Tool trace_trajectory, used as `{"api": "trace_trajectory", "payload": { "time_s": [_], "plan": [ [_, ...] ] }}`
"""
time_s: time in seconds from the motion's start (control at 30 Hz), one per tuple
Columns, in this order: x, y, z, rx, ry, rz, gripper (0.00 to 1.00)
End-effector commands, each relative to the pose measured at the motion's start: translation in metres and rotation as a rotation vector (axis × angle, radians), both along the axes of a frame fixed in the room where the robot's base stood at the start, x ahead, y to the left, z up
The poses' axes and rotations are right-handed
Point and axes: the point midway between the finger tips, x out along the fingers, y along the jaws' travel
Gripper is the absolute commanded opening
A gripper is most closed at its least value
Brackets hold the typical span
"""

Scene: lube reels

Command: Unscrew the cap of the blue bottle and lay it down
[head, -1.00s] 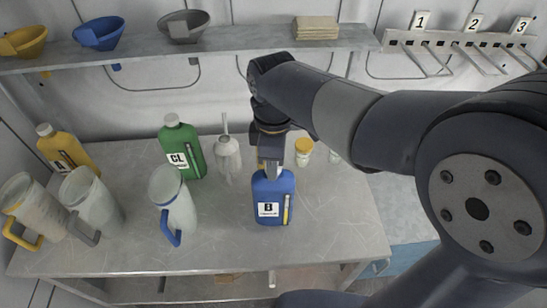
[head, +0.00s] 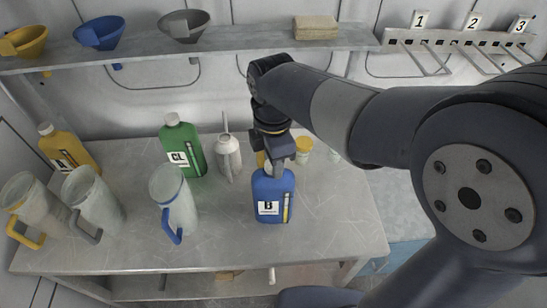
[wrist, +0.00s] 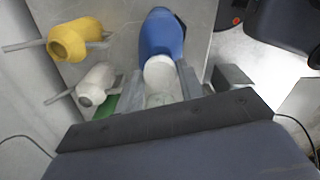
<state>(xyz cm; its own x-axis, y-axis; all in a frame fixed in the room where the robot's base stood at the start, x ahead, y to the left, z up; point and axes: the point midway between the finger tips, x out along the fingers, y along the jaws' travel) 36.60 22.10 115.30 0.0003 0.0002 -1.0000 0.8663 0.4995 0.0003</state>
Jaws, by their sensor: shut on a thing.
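The blue bottle (head: 273,197), labelled B, stands upright on the metal workbench (head: 235,240) in the head view. In the wrist view the blue bottle (wrist: 160,38) shows with its round white cap (wrist: 159,72) between the fingers. My gripper (head: 275,162) is directly above the bottle, pointing down. In the wrist view my gripper (wrist: 160,88) has a finger on each side of the cap and is shut on it. In the head view the gripper hides the cap. I cannot tell how far the cap is turned.
Several jugs, including a blue-handled one (head: 174,200), and a yellow bottle (head: 68,150) are at left. A shelf (head: 240,45) with funnels runs behind. The bench front is clear.

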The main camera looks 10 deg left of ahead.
Motion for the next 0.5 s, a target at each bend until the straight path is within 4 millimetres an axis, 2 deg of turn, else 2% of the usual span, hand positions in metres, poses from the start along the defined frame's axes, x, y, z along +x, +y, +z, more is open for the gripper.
{"api": "trace_trajectory", "payload": {
  "time_s": [0.33,0.5],
  "plan": [
    [-0.0017,-0.0009,-0.0026,-0.004,0.009,0.333,0.15],
    [-0.0016,-0.0008,-0.0033,-0.003,0.009,0.437,0.15]
  ]
}}
